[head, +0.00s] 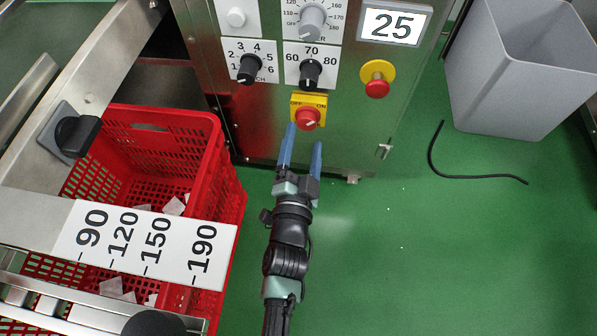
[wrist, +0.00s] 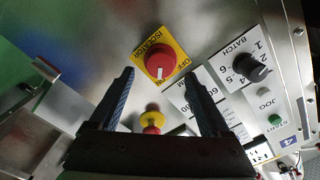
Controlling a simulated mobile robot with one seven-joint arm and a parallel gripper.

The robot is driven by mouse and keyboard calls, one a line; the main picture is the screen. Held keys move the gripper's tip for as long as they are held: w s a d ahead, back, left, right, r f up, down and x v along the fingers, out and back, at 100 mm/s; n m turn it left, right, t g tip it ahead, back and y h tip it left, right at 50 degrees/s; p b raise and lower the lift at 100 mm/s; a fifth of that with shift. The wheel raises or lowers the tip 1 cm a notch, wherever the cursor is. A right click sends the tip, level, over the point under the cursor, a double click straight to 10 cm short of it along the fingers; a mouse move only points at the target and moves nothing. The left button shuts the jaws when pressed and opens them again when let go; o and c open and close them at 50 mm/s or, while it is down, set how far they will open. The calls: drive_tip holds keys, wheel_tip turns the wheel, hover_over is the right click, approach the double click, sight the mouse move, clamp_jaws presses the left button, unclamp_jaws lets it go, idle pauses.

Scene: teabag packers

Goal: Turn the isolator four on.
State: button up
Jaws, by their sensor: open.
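The isolator, a red round knob (head: 307,117) on a yellow plate marked OFF on the left and ON on the right, sits low on the steel cabinet front. The wrist view shows the knob (wrist: 158,67) with a white pointer mark; I cannot tell surely which setting it marks. A blue label with a 4 (wrist: 287,141) shows on the same panel. My gripper (head: 304,137) is open and empty, with two blue fingers pointing at the cabinet just below the knob. The wrist view shows its fingers (wrist: 162,88) apart, with the knob beyond them. No contact is clear.
A red emergency button on yellow (head: 377,79) is right of the isolator. Black dials (head: 311,73) (head: 250,68) sit above it. A red crate (head: 160,135) stands left of my arm, a grey bin (head: 520,75) at right. The green floor between is mostly clear, with a black cable.

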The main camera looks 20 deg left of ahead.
drive_tip(key=p+v, duration=0.2)
drive_tip(key=v, duration=0.7)
drive_tip(key=shift+p, duration=0.3)
drive_tip(key=shift+r, duration=0.1)
drive_tip(key=w+d+r+n+t+p, duration=0.15)
drive_tip(key=w+r, duration=0.25)
drive_tip(key=r, duration=0.9)
drive_tip(key=w+r+n+t+p, duration=0.1)
drive_tip(key=w+r+t+p, duration=0.2)
drive_tip(key=r, duration=1)
drive_tip(key=w+r+n+p, duration=0.2)
drive_tip(key=w+r, duration=0.2)
drive_tip(key=r, duration=0.8)
drive_tip(key=s+d+r+n+t+h+p, duration=0.15)
drive_tip(key=s+d+r, duration=0.25)
drive_tip(key=r, duration=0.8)
drive_tip(key=s+d+r+m+t+h+p, duration=0.1)
drive_tip(key=s+d+r+t+h+p, duration=0.15)
drive_tip(key=r, duration=0.95)
drive_tip(key=s+d+r+n+t+h+p, duration=0.1)
drive_tip(key=s+d+r+t+p, duration=0.3)
drive_tip(key=r, duration=0.8)
wheel_tip(320, 180, up, 36)
drive_tip(key=g+p, duration=0.2)
drive_tip(key=p, duration=3.4)
